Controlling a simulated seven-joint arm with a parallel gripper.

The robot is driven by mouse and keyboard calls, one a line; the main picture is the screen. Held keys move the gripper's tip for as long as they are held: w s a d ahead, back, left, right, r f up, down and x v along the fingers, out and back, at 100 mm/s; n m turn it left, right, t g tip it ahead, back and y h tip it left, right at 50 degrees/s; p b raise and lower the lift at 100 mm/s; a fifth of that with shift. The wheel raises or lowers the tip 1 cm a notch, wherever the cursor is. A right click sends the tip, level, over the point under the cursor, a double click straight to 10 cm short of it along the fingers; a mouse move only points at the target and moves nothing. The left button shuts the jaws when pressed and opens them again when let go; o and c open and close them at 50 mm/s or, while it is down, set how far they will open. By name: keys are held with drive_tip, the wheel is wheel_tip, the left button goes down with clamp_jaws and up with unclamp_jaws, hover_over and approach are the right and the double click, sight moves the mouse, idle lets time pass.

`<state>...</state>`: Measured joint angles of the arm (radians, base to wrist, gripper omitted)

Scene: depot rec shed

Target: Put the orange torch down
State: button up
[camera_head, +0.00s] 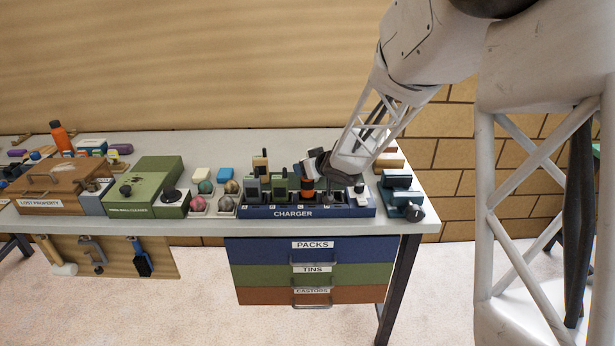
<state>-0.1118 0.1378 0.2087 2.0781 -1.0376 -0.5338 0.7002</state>
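An orange and black torch (308,188) is upright at the blue charger (256,211), right of the green handheld units. Whether it rests fully in a slot I cannot tell. My gripper (312,166) comes down from the upper right and is at the torch's top, hiding part of it. The fingers are dark and small here, so I cannot see whether they are closed on the torch or only beside it.
Green units (279,187) stand close left of the torch in the charger. A teal device (398,181) is at the table's right end. Trays of balls (198,205), a green case (153,178) and a lost property box (47,180) fill the left. Drawers (312,272) hang below.

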drive_tip(key=shift+f, duration=1.75)
drive_tip(key=shift+f, duration=0.1)
drive_tip(key=o, duration=1)
drive_tip(key=shift+v, duration=6.05)
